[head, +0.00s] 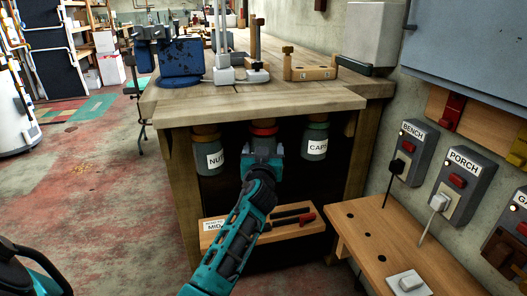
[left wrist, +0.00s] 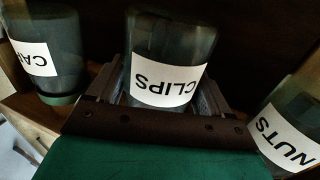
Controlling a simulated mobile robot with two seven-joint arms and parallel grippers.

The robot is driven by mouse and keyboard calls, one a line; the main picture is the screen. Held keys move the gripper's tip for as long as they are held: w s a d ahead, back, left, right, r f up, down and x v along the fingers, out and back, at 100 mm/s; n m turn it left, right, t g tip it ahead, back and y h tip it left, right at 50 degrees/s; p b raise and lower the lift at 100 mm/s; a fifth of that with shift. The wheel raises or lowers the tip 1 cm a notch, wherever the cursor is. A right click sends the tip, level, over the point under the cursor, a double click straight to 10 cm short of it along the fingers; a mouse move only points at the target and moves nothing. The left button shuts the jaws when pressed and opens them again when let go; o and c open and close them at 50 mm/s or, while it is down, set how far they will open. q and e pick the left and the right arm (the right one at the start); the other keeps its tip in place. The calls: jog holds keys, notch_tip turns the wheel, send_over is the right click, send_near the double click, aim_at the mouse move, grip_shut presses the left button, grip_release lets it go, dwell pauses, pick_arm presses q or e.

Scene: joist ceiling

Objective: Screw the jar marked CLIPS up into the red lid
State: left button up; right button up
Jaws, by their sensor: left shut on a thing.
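The jar marked CLIPS (left wrist: 168,72) is held by my left gripper (head: 263,150). In the left wrist view its white label reads upside down, and the gripper's fingers lie on both sides of the jar. The red lid (head: 263,127) is under the bench top, directly above my left gripper in the head view. My gripper mostly hides the jar there. I cannot tell whether the jar's rim touches the lid or is threaded into it. My right gripper is not in view.
The NUTS jar (head: 209,158) hangs to the left under the wooden bench (head: 165,105), the CAPS jar (head: 314,146) to the right, both close by. A wooden tray (head: 212,239) with dark tools is below. A low wooden shelf (head: 365,232) stands at the right.

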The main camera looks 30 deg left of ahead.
pick_arm(q)
jog(key=shift+r, duration=0.2)
jog(key=shift+r, duration=0.25)
jog(key=shift+r+p, duration=0.1)
jog(key=shift+p, duration=0.2)
jog(key=shift+r+p, duration=0.35)
jog(key=shift+r, duration=0.05)
jog(key=shift+c, duration=0.7)
jog(key=n+y+b, duration=0.1)
jog(key=b, duration=0.2)
jog(key=shift+d+f+g, duration=0.1)
jog(key=shift+f+g, duration=0.2)
jog(key=shift+f, duration=0.05)
jog(key=shift+c, duration=1.3)
jog(key=shift+r+n+g+y, duration=0.45)
jog(key=shift+n+g+y, duration=0.05)
jog(key=shift+y, duration=0.2)
jog(key=shift+n+g+y, duration=0.3)
jog(key=shift+g+y, duration=0.1)
jog(key=shift+y, duration=0.1)
